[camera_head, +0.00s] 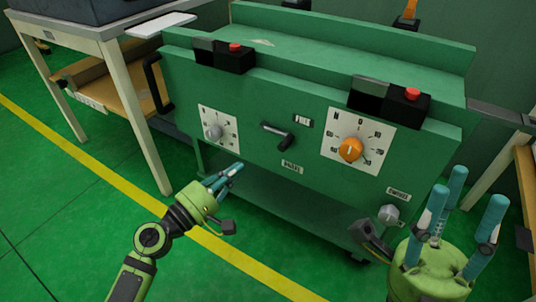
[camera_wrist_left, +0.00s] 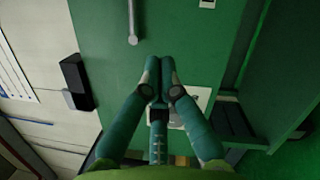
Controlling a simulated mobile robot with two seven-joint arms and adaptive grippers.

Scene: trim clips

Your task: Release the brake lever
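The brake lever (camera_head: 277,135) is a dark handle on the green cabinet's front, above a small label (camera_head: 291,167) that appears to read BRAKE. Its handle points left and slightly up. In the left wrist view the lever (camera_wrist_left: 132,22) is a grey rod with a rounded end at the top. My left gripper (camera_head: 231,173) is below and left of the lever, in front of the panel and apart from the lever. Its fingertips meet in the left wrist view (camera_wrist_left: 159,78), with nothing seen between them. My right gripper (camera_head: 461,213) is open and empty, fingers up, at the lower right.
The green cabinet (camera_head: 235,125) also carries a grey dial (camera_head: 213,131), an orange knob (camera_head: 351,150), a small switch (camera_head: 302,120) and a silver knob (camera_head: 389,214). Two black boxes with red buttons (camera_head: 235,47) (camera_head: 412,94) sit above. A table (camera_head: 113,32) stands left.

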